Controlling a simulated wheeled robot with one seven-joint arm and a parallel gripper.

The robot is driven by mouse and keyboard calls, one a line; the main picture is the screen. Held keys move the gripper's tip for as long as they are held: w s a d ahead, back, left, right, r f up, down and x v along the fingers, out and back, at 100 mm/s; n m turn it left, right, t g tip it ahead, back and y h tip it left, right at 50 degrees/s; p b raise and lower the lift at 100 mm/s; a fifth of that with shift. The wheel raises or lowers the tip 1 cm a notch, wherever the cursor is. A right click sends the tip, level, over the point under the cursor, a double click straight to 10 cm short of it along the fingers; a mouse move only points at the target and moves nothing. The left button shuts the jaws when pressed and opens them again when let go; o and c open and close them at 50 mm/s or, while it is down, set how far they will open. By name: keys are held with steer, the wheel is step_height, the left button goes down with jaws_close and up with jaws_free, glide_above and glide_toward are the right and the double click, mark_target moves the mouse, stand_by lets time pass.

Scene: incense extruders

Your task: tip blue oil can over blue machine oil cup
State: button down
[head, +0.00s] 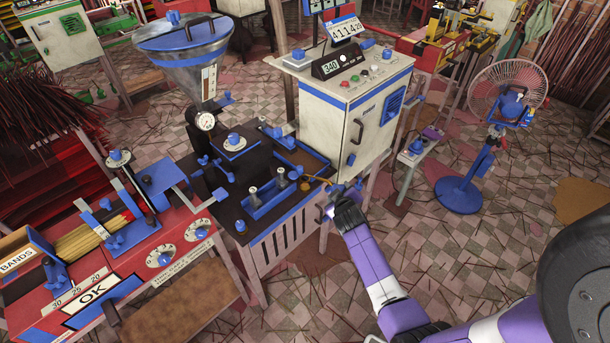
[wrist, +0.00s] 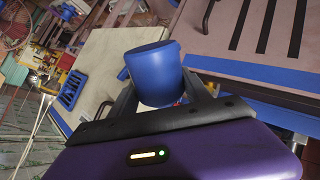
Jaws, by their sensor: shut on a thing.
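My gripper (head: 338,200) is shut on the blue oil can (wrist: 152,66), which sits between the two fingers in the wrist view. In the head view the can is mostly hidden by my gripper. Its thin brass spout (head: 318,180) points left over the right edge of the dark machine top. Small blue fittings stand on that machine, one near the spout tip (head: 304,185) and one at the front corner (head: 240,225). I cannot tell which is the machine oil cup. No oil flow is visible.
The dark-topped extruder (head: 275,232) has a hopper (head: 184,45) and a blue-edged tray. A white control cabinet (head: 345,110) stands just behind my gripper. A fan (head: 462,192) is at the right.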

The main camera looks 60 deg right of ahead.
steer(key=shift+r, duration=0.2)
steer(key=shift+r+g+p, duration=0.4)
steer(key=shift+r+p, duration=0.05)
steer(key=shift+p, duration=0.4)
stand_by(1.0)
steer(key=shift+r+n+g+p, duration=0.3)
steer(key=shift+r+n+p, duration=0.1)
steer(key=shift+r+p, duration=0.35)
steer(key=shift+f, duration=0.15)
stand_by(0.4)
steer(key=shift+f+b, duration=0.6)
steer(key=shift+b, duration=0.05)
steer(key=shift+f+m+t+b, duration=0.3)
steer(key=shift+f+t+b, duration=0.15)
steer(key=shift+b, duration=0.35)
